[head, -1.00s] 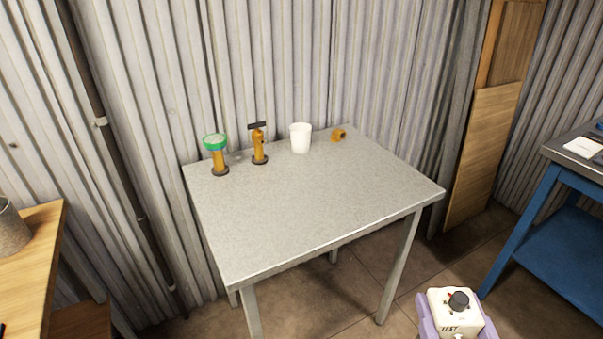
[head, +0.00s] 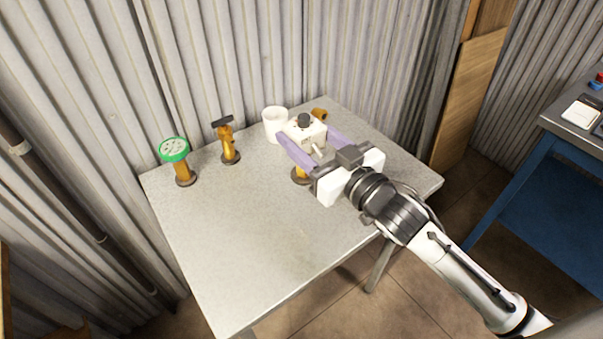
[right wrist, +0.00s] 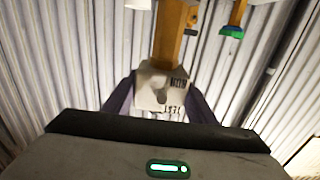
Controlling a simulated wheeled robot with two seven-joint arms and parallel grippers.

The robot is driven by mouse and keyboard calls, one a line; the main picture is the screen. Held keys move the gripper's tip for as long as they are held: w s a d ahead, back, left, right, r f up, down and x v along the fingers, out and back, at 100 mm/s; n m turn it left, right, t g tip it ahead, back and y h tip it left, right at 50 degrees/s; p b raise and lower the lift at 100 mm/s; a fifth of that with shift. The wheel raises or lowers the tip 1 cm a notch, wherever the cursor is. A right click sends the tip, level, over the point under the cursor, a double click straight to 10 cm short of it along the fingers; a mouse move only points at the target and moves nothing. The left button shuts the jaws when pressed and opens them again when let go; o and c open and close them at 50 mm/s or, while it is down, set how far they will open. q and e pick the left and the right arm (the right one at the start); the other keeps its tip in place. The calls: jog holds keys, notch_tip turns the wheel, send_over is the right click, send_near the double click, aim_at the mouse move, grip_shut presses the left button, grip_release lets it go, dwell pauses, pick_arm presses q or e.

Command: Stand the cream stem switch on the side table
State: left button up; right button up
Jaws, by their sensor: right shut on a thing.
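The cream stem switch (head: 309,135) is a cream box with a black knob on top and an orange stem below. My right gripper (head: 305,132) is shut on its box, with a lavender finger on either side. The switch is upright over the back right part of the grey side table (head: 240,245). Its dark round foot shows under the gripper; I cannot tell whether it touches the tabletop. In the right wrist view the box (right wrist: 158,92) sits between the fingers, and the foot is out of frame. My left gripper is not in view.
A white cup (head: 274,125) stands close behind and left of the switch. A T-handled orange stem (head: 228,141) and a green-topped stem (head: 175,152) stand farther left. The table's front and middle are clear.

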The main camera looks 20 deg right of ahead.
jog(key=shift+w+d+r, duration=0.15)
jog(key=shift+w+r, duration=0.15)
jog(key=shift+w, duration=0.2)
jog(key=shift+w+d+r, duration=0.15)
jog(key=shift+w+r, duration=0.15)
jog(key=shift+w, duration=0.15)
jog(key=shift+w+d+f, duration=0.1)
jog(key=shift+w+d, duration=0.05)
jog(key=shift+w, duration=0.2)
notch_tip(320, 180, down, 5)
jog(key=shift+f, duration=0.15)
notch_tip(320, 180, down, 4)
jog(key=shift+r+b, duration=0.1)
jog(key=shift+b, duration=0.45)
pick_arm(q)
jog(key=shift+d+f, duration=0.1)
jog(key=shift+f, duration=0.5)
pick_arm(e)
jog(key=shift+f, duration=0.2)
jog(key=shift+f, duration=0.15)
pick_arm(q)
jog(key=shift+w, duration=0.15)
pick_arm(e)
jog(key=o, duration=1.4)
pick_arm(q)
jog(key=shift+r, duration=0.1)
